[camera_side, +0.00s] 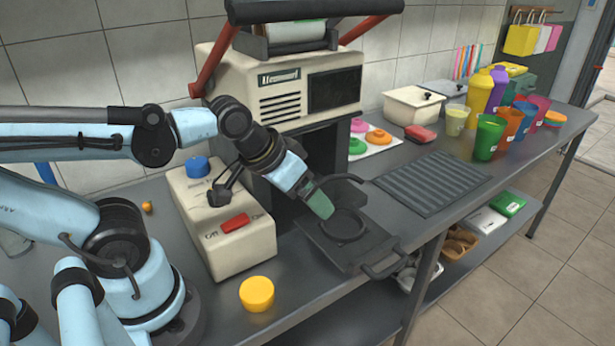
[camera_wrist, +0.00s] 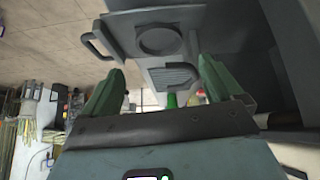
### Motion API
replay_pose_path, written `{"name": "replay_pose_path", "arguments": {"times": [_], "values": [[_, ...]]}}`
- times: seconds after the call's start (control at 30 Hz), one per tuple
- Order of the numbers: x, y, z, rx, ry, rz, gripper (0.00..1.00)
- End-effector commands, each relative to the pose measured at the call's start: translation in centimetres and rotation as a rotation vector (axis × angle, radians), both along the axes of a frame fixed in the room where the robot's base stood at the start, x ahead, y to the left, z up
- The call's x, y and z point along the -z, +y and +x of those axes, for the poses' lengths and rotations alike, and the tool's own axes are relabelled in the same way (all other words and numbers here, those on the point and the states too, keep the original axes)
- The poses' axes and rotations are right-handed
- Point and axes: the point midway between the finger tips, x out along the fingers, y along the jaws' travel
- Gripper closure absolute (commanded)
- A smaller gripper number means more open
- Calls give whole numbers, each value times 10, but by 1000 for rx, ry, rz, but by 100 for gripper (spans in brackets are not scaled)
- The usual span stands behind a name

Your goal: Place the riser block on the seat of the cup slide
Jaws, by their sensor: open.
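The cup slide (camera_side: 347,262) is a dark flat plate with a handle, sticking out of the front of the press. Its round seat (camera_side: 344,226) is ringed and looks empty; the seat also shows at the top of the wrist view (camera_wrist: 160,40). A short yellow round block (camera_side: 257,294), the likely riser block, stands on the table near the front edge, left of the slide. It is not seen in the wrist view. My gripper (camera_side: 322,206) is above the slide, by the seat's left side in the side view. Its green fingers (camera_wrist: 161,67) are apart with nothing between them.
The beige press (camera_side: 285,95) stands behind the slide. A control box (camera_side: 230,245) with a red switch and blue knob sits to the left. A ribbed dark mat (camera_side: 432,182) and several coloured cups are to the right. Bare table surrounds the yellow block.

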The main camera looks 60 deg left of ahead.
Motion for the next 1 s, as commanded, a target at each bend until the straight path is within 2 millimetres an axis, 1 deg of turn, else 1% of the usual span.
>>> {"name": "replay_pose_path", "arguments": {"times": [0.17, 0.3, 0.5, 0.63, 0.8, 0.9, 1.0], "values": [[7, -17, -17, -229, 117, -154, 7], [11, -28, -35, -474, 222, -264, 7], [14, -41, -63, -856, 340, -358, 7], [13, -46, -81, -1116, 385, -382, 7], [10, -49, -102, -1421, 394, -385, 7], [8, -49, -109, -1544, 383, -381, 7], [7, -50, -114, -1617, 372, -377, 7]]}}
